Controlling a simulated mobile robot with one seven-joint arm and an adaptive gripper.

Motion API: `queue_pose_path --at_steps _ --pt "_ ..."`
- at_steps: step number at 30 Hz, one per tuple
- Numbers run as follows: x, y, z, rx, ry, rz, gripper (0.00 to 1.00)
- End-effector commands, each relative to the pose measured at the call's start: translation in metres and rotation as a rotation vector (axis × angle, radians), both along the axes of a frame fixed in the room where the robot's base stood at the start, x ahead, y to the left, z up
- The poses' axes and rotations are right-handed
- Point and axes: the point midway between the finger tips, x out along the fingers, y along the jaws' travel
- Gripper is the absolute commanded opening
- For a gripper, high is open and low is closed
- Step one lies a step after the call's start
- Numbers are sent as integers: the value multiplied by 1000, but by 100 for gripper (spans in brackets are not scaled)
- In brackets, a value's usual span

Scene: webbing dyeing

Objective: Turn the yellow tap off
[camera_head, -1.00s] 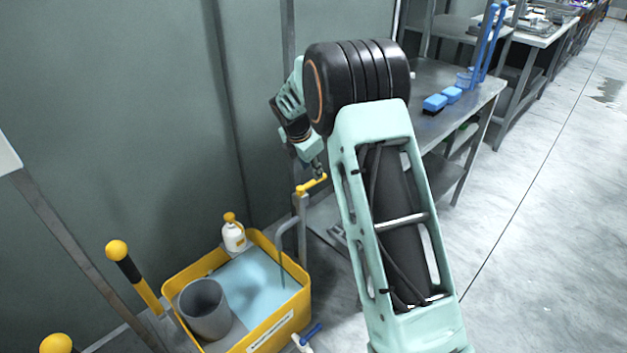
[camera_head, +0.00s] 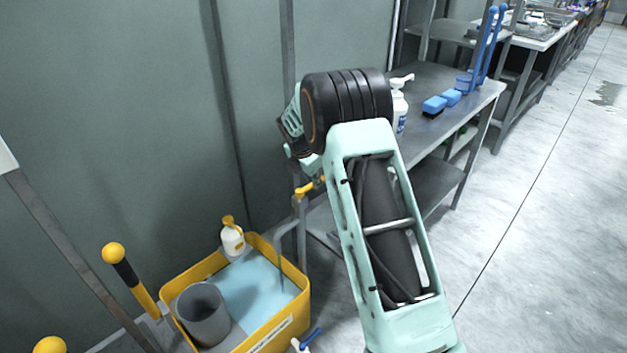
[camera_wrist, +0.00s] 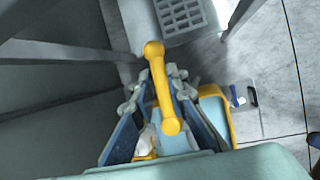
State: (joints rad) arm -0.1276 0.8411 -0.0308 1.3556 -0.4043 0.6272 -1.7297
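The yellow tap (camera_head: 305,189) stands on a grey post beside the yellow tub, with part of its handle hidden behind my arm in the head view. In the wrist view the yellow tap handle (camera_wrist: 160,85) runs lengthwise between the fingers of my gripper (camera_wrist: 156,90). The fingers are apart, one on each side of the handle, and gaps show beside it. I cannot tell whether either finger touches it.
The yellow tub (camera_head: 263,338) below holds blue liquid and a grey cylinder (camera_head: 203,312). A white bottle (camera_head: 232,240) with a yellow top stands at its back. A metal table (camera_head: 420,75) is on the right; the wall is close behind.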

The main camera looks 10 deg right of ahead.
Motion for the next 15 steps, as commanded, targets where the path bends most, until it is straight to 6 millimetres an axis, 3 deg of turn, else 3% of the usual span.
queue_pose_path --at_steps 15 --pt "-1 0 0 0 1 -14 0"
